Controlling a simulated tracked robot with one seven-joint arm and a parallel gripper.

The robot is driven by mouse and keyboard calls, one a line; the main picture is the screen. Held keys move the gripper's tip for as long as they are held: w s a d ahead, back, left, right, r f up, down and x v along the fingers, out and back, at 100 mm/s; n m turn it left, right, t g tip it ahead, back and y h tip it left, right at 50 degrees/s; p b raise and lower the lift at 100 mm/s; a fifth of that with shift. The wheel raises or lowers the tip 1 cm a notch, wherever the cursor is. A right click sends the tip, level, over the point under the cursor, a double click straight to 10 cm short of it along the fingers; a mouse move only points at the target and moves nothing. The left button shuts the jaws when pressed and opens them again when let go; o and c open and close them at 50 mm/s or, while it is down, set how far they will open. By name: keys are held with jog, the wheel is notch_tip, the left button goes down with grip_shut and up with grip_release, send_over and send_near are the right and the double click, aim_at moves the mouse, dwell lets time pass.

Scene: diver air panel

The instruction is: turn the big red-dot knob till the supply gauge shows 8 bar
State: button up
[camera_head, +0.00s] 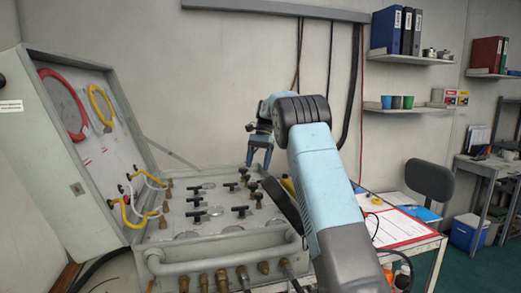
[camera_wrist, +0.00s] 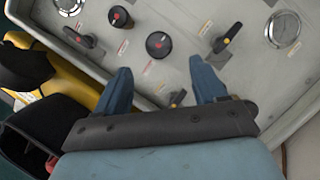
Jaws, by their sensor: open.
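The big red-dot knob (camera_wrist: 158,44) is a round black knob with a red centre, on the grey panel in the wrist view. My gripper (camera_wrist: 161,66) is open and empty; its blue fingers point toward the panel, with the big knob just beyond and between their tips in the picture. A gap between fingers and knob cannot be judged. In the head view my gripper (camera_head: 258,167) hangs above the back right part of the panel. A round gauge (camera_wrist: 283,28) shows at the right of the wrist view; its reading and label are not legible, so I cannot tell whether it is the supply gauge.
A smaller red-dot knob (camera_wrist: 120,17) and lever handles (camera_wrist: 228,37) stand around the big knob. The open case lid (camera_head: 75,150) with red and yellow hoses rises at left. A grey pipe rail (camera_head: 225,252) runs along the front. A table with papers (camera_head: 395,228) stands at right.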

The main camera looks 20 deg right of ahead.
jog(key=v, duration=0.6)
jog(key=shift+r, duration=0.1)
dwell(0.9)
jog(key=shift+o, duration=1.6)
jog(key=shift+s+a, duration=0.1)
jog(key=shift+a, duration=0.2)
jog(key=shift+o, duration=1.1)
jog(key=s+a+m+t+h, duration=0.1)
jog(key=s+a+m, duration=0.2)
jog(key=a, duration=0.5)
jog(key=shift+s+r+m, duration=0.2)
jog(key=shift+s+m, duration=0.2)
jog(key=shift+m, duration=0.5)
jog(key=s+a+m+t+h, duration=0.2)
jog(key=s+a+m, duration=0.2)
jog(key=s+a, duration=0.5)
jog(key=f, duration=0.3)
jog(key=w+a+f, duration=0.1)
jog(key=f, duration=0.2)
jog(key=a+f, duration=0.1)
jog(key=f, duration=0.3)
jog(key=shift+w+a, duration=0.2)
jog(key=shift+w, duration=0.2)
